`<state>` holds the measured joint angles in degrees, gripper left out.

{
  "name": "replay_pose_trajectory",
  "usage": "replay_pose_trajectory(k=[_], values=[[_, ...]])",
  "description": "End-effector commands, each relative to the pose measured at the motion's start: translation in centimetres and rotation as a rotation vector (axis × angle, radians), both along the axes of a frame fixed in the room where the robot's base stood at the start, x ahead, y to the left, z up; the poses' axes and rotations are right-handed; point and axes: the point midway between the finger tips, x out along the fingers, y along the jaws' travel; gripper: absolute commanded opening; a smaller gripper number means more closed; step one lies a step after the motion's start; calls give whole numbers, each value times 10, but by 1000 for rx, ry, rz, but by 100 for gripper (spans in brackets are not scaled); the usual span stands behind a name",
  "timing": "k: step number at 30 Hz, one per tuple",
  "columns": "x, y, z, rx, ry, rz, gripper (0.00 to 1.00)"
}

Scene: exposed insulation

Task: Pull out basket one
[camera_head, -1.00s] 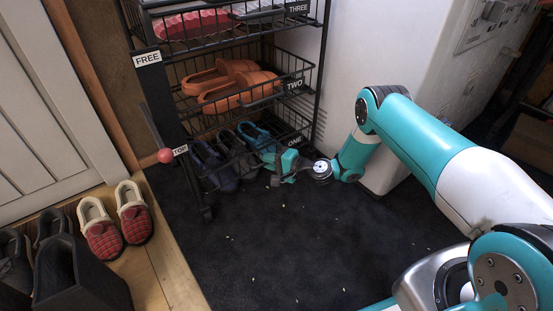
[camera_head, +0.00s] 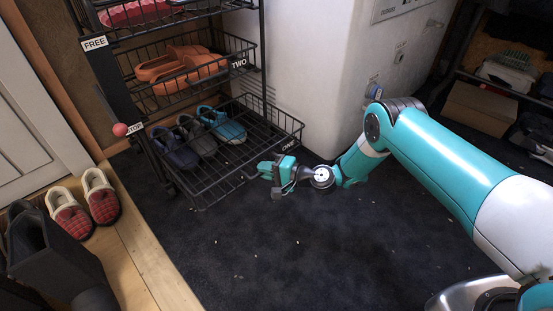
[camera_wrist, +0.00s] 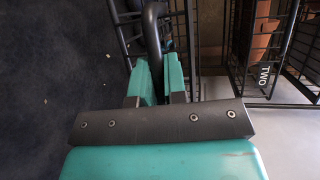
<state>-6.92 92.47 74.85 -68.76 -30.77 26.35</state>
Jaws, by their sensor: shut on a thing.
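Basket one (camera_head: 234,166) is the lowest black wire basket of the rack, labelled ONE on its front. It is slid out well past basket two (camera_head: 222,68). Blue and dark shoes (camera_head: 222,124) lie in its back part; its front part is empty. My gripper (camera_head: 266,172) is at the basket's front edge, low above the dark floor. In the wrist view my teal fingers (camera_wrist: 160,82) are shut on a dark curved bar, the basket's handle (camera_wrist: 153,38). Where the fingertips meet the handle is partly hidden in the head view.
Basket two holds orange slippers (camera_head: 180,68). A white appliance (camera_head: 330,85) stands right of the rack. A red ball-ended lever (camera_head: 120,129) is at the rack's left. Red slippers (camera_head: 85,205) and dark boots stand at left. The dark carpet (camera_head: 290,250) in front is clear.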

Motion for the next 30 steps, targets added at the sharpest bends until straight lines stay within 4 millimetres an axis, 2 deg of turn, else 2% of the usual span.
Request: replay_pose_trajectory(k=[1, 7, 8, 10, 22, 26, 30], values=[[-10, 8, 1, 4, 10, 28, 0], [-10, 4, -1, 5, 9, 25, 0], [-10, 4, -1, 5, 9, 25, 20], [-10, 2, 0, 4, 8, 22, 36], [-10, -8, 3, 3, 8, 11, 37], [-19, -26, 10, 3, 10, 7, 37], [-36, -56, 19, 5, 12, 7, 37]])
